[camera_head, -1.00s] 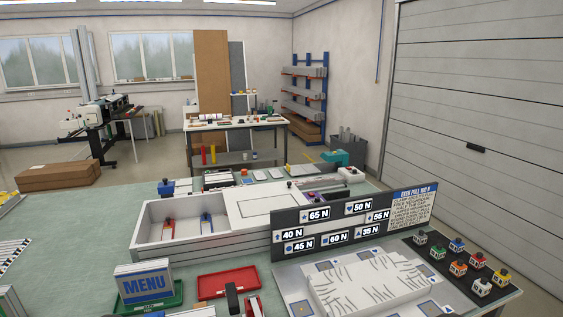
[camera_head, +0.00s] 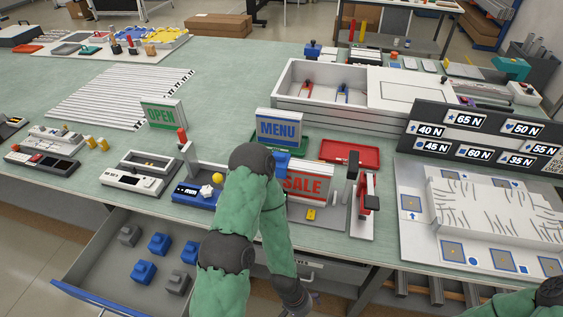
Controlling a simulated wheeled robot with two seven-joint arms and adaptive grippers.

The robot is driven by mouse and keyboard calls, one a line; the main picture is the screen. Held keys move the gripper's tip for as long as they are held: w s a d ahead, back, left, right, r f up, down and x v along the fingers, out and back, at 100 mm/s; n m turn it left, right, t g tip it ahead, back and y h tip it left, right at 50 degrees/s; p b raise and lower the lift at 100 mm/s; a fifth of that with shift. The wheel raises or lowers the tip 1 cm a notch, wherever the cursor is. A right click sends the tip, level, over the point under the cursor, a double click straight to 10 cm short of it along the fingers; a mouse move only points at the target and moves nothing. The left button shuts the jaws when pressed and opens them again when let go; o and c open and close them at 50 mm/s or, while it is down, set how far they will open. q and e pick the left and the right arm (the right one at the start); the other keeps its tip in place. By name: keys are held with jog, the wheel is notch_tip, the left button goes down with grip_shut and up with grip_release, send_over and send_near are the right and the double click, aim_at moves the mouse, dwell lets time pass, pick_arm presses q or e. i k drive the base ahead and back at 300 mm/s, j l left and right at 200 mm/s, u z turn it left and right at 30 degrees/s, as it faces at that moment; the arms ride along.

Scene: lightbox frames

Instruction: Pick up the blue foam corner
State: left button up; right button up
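Blue blocks that look like foam corners lie in an open drawer (camera_head: 100,262) at the lower left: one at the back (camera_head: 160,243), one in front of it (camera_head: 143,271) and one to the right (camera_head: 188,253). Grey blocks of similar shape lie there too, one at the back left (camera_head: 129,235) and one near the front (camera_head: 177,283). My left arm, in a green sleeve, bends up over the bench edge right of the drawer. Its forearm points down to the bottom edge, and its fingers are out of view. My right arm shows only at the bottom right corner.
A blue-based device (camera_head: 196,195) stands on the bench (camera_head: 215,100) above the drawer. MENU (camera_head: 279,130) and SALE (camera_head: 310,184) signs stand close behind and beside my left arm. A white panel (camera_head: 485,215) and force-label board (camera_head: 470,135) fill the right.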

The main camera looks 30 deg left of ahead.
aim_at(143, 272)
jog(key=u, duration=0.4)
jog(key=k+u, duration=0.1)
jog(key=u, duration=0.3)
jog(key=k+u, duration=0.1)
jog(key=u, duration=0.35)
jog(key=k+u, duration=0.15)
jog(key=u, duration=0.25)
jog(key=k+u, duration=0.1)
jog(key=u, duration=0.35)
